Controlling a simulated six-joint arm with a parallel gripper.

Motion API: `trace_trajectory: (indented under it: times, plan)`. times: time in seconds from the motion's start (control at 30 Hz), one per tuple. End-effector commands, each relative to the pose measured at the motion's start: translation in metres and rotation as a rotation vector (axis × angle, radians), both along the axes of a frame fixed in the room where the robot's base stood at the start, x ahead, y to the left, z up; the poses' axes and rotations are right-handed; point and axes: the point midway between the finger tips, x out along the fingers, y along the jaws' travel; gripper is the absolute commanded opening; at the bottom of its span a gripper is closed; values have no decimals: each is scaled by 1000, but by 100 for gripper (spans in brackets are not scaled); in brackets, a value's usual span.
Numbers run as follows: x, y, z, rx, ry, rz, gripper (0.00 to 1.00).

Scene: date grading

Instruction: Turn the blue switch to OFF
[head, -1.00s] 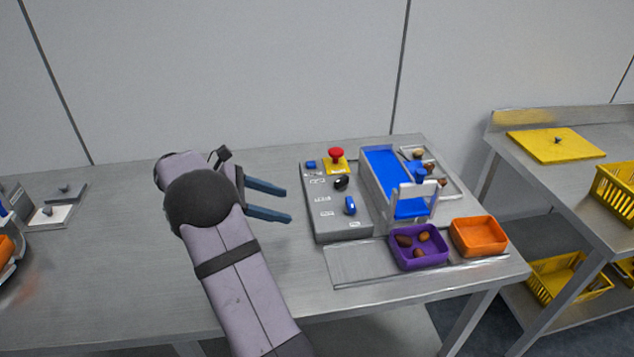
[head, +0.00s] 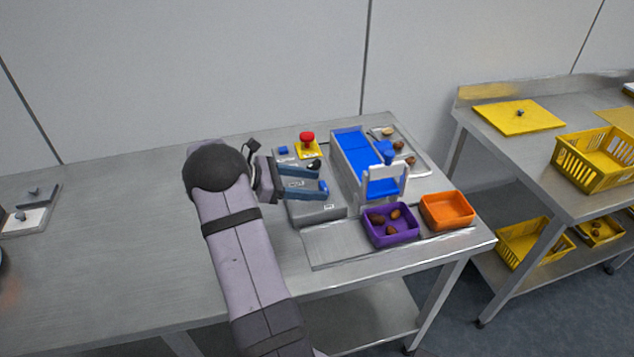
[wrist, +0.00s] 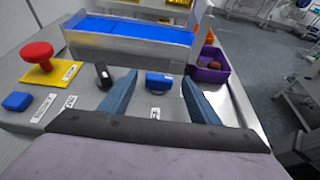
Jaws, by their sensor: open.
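The blue switch (wrist: 158,80) is on the grey control panel (head: 318,212), near the side closest to the blue conveyor. In the wrist view it shows between my two fingertips, its handle lying crosswise, with a small white label below it that I cannot read. My gripper (head: 322,182) is open over the panel, its blue fingers on either side of the switch; in the wrist view the gripper (wrist: 159,77) has a gap on both sides of the handle. In the head view the fingers partly cover the switch. I cannot tell whether they touch it.
A black knob (wrist: 104,75), a red stop button (head: 307,138) on a yellow plate and a blue button (wrist: 16,101) share the panel. The conveyor (head: 361,152) stands beside it. A purple tray (head: 391,240) with dates and an orange tray (head: 447,211) lie in front.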

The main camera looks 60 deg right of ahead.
Motion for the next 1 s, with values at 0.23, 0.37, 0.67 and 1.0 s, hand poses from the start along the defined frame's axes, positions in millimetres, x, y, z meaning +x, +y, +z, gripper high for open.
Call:
trace_trajectory:
  times: [0.23,0.37,0.67,1.0]
  plan:
    - [-11,-11,-6,1,1,1,56]
    - [-12,-12,-8,1,0,0,56]
    - [-12,-12,-7,1,-1,0,23]
    - [-11,-14,-7,-3,-1,-40,15]
